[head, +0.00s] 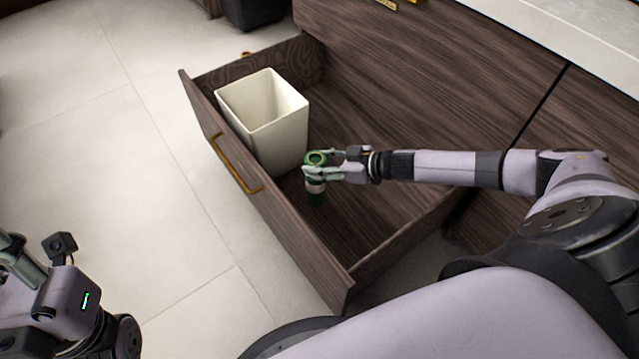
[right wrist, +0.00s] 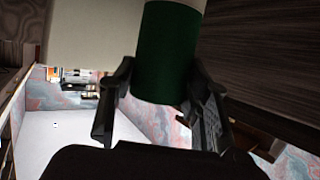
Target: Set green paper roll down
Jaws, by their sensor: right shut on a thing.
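The green paper roll (head: 315,187) is upright, held over the open drawer just right of the white bin. It shows green at its top and bottom, and large and dark green in the right wrist view (right wrist: 168,52). My right gripper (head: 318,170) is shut on the roll, with a finger on each side (right wrist: 160,105). Whether the roll's lower end touches the drawer floor cannot be told. Part of my left arm is at the lower left of the head view; its gripper is cut off by the picture's edge.
The open drawer (head: 300,250) has a dark wood front with a brass handle (head: 235,163). A white square bin (head: 275,135) stands in its far left part. The drawer floor to the right and front is bare. The cabinet (head: 440,70) rises behind; pale tiles (head: 130,150) lie left.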

